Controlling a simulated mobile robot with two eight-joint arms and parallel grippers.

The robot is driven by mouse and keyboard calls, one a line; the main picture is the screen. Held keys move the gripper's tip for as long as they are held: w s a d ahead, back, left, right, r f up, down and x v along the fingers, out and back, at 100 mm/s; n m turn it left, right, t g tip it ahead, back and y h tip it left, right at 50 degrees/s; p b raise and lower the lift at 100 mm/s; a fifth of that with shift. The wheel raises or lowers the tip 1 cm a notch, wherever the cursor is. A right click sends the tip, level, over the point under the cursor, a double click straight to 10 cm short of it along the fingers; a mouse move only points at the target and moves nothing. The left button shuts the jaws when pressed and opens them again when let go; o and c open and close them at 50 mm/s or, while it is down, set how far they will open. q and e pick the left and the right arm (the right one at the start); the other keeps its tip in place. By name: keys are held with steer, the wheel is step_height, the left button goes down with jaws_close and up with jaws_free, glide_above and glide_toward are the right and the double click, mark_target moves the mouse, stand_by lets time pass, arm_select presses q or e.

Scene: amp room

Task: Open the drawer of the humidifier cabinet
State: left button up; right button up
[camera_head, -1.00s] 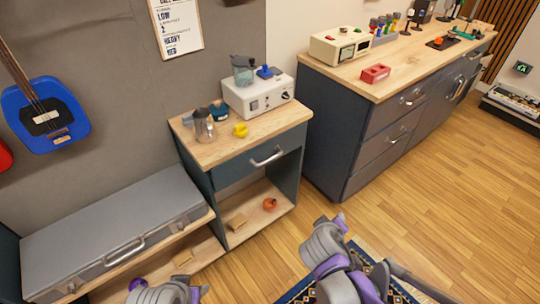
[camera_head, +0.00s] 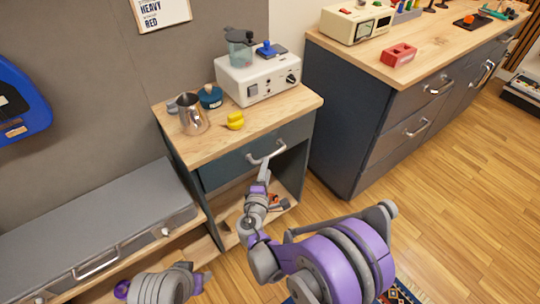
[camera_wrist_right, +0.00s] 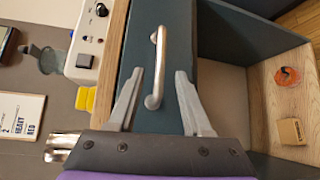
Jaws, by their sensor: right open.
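The humidifier cabinet (camera_head: 180,148) is a small dark teal unit with a wooden top and an open shelf below. Its drawer (camera_head: 222,172) is closed and has a silver bar handle (camera_head: 266,152). In the right wrist view the handle (camera_wrist_right: 155,68) stands between the two fingers of my right gripper (camera_wrist_right: 158,95). The gripper is open, with a finger on each side of the handle's near end and a gap to each. In the head view my left arm (camera_head: 160,286) shows at the bottom left; its fingertips are not clear.
On the cabinet top are a white device (camera_head: 256,80), a metal jug (camera_head: 192,115), a blue pot (camera_head: 210,97) and a yellow object (camera_head: 235,120). A larger dark cabinet (camera_head: 345,110) stands close on the right. A grey case (camera_head: 100,225) lies at the left.

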mark_target(270, 154)
steer(key=x, duration=0.7)
steer(key=shift+w+f, duration=0.1)
steer(key=shift+w, duration=0.1)
jaws_close()
stand_by(1.1)
